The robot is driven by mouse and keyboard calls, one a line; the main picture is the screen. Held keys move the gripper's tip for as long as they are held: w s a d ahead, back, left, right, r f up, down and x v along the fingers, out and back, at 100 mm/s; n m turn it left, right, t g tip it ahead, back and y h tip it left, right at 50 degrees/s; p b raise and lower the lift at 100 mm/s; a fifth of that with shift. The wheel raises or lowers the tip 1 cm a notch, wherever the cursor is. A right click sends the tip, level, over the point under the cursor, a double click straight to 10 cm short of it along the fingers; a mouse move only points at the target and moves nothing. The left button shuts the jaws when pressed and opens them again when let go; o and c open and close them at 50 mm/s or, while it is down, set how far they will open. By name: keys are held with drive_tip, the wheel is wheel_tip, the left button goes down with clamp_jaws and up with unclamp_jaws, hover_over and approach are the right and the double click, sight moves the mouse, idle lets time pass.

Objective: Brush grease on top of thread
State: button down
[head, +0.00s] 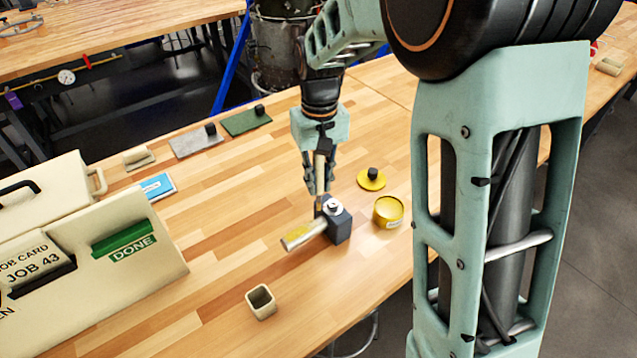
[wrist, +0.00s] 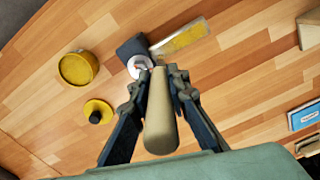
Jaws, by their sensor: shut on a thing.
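My gripper (head: 318,188) is shut on a brush with a pale wooden handle (wrist: 160,115). It points down over the bench in the head view. An open yellow grease tin (head: 388,212) stands right of the block. Its yellow lid (head: 371,180) with a black knob lies behind.
A small beige square cup (head: 261,302) stands near the front edge. The beige job-card box (head: 150,270) with a green DONE slot fills the left. Grey (head: 195,143) and green pads (head: 245,121) with black knobs and a blue card (head: 158,187) lie farther back.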

sight(319, 171)
drive_tip(key=shift+r+p, duration=0.3)
drive_tip(key=shift+r, duration=1.2)
